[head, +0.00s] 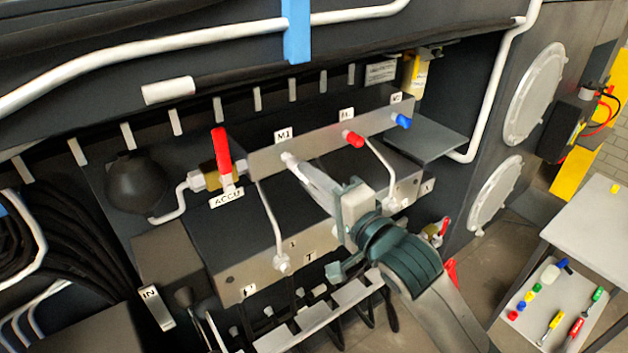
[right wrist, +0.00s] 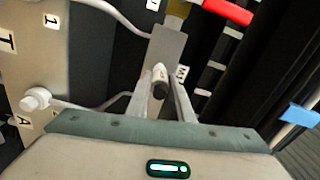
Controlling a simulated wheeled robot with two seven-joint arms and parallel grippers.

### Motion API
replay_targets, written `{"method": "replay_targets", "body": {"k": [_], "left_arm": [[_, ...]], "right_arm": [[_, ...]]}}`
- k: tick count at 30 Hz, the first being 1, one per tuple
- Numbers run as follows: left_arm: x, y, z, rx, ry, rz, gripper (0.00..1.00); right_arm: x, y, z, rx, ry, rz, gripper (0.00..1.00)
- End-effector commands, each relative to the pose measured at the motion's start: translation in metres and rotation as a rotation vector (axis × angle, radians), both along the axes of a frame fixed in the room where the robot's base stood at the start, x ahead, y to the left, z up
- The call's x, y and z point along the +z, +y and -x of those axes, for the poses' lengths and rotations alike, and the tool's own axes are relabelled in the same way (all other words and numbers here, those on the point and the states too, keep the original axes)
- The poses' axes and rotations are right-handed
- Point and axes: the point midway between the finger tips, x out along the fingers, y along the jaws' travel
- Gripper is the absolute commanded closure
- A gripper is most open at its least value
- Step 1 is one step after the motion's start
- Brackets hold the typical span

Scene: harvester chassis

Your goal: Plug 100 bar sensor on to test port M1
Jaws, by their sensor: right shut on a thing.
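The test port row is a grey metal plate (head: 262,160) with an M1 label (head: 283,135) near its left end. My right gripper (head: 295,165) reaches in from the lower right, with its fingertips at the plate just below that label. In the right wrist view the fingers are shut around a small whitish cylinder with a dark end (right wrist: 159,82), which looks like the sensor. It is in line with the plate beside the M1 label (right wrist: 182,74). Its far end and the port are hidden, so I cannot tell whether it is seated. My left gripper is out of view.
A red cap (head: 354,139) and a blue cap (head: 403,121) sit on the plate's other ports. A red-handled valve (head: 222,150) stands left of M1. A thin pipe (head: 268,220) runs below it. A side table (head: 590,225) with several coloured parts is at the right.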

Motion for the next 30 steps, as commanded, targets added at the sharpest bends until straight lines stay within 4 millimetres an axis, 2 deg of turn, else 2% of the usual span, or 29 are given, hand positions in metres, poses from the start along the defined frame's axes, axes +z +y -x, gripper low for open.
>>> {"method": "replay_targets", "body": {"k": [19, 20, 22, 23, 30], "left_arm": [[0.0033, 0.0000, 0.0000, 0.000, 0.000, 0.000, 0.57], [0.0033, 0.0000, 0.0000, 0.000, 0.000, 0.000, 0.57], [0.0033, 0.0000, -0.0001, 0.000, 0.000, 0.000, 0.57], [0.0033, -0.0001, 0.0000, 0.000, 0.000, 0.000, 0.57], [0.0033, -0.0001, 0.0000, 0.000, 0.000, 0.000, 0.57]], "right_arm": [[0.0004, 0.0059, -0.0083, 0.000, -0.001, -0.001, 1.00], [0.0005, 0.0059, -0.0083, 0.000, -0.001, -0.001, 0.77], [0.0005, 0.0058, -0.0082, 0.000, -0.001, -0.001, 0.61], [0.0005, 0.0058, -0.0082, 0.000, -0.001, -0.001, 0.58], [-0.0003, 0.0058, -0.0083, 0.000, 0.001, 0.001, 0.58]]}}
